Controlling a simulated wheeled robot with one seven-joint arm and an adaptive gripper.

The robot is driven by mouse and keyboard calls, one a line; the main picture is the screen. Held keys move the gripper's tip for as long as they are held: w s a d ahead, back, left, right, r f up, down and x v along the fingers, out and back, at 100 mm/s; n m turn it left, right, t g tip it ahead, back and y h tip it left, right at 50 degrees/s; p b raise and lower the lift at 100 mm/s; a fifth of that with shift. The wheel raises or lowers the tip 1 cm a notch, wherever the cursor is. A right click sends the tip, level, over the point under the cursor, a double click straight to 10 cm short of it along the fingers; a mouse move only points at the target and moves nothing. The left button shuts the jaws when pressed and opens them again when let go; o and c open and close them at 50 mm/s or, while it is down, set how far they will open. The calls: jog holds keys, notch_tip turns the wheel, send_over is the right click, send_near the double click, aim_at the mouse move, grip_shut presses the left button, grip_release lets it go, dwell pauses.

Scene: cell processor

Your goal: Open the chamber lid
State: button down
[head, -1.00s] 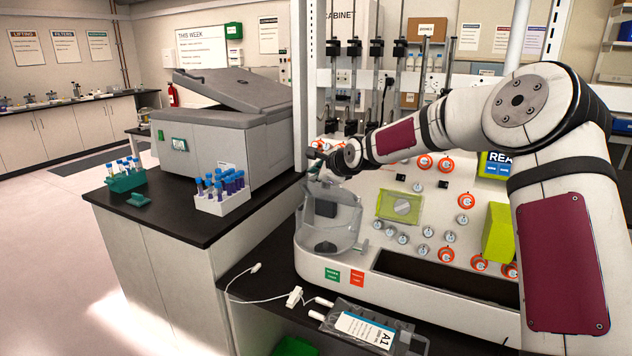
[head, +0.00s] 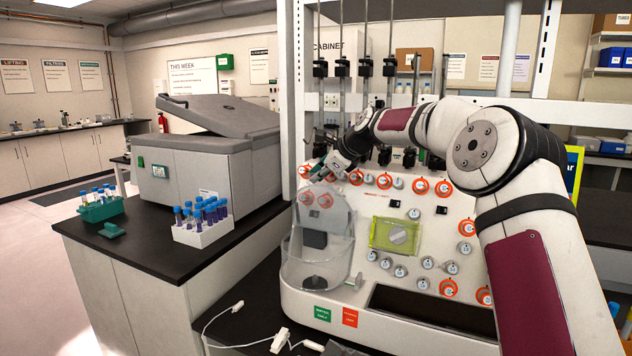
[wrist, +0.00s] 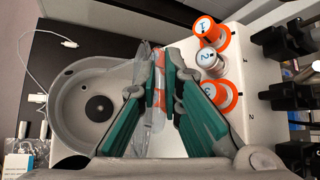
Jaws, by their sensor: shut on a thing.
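The cell processor (head: 440,240) stands on the dark bench. Its round chamber (head: 297,272) is at the front left, and the clear chamber lid (head: 328,212) stands steeply raised above it. In the wrist view the chamber bowl (wrist: 75,85) is uncovered, with a dark round hub (wrist: 98,107) inside. My gripper (head: 320,170) is at the upper edge of the lid. In the wrist view the teal fingers of my gripper (wrist: 155,75) are closed on the thin clear lid (wrist: 156,110); the exact contact is partly hidden by the fingers.
Orange-and-white knobs (wrist: 215,62) sit close to the right of my fingers. A grey centrifuge (head: 205,165), a white tube rack (head: 203,233) and a green tube rack (head: 100,208) stand on the left bench. A tube and clamps lie in front of the processor.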

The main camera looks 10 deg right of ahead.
jog(key=shift+d+f, duration=0.15)
jog(key=c, duration=1.7)
grip_release()
jog(key=shift+w, duration=0.1)
jog(key=v, duration=1.2)
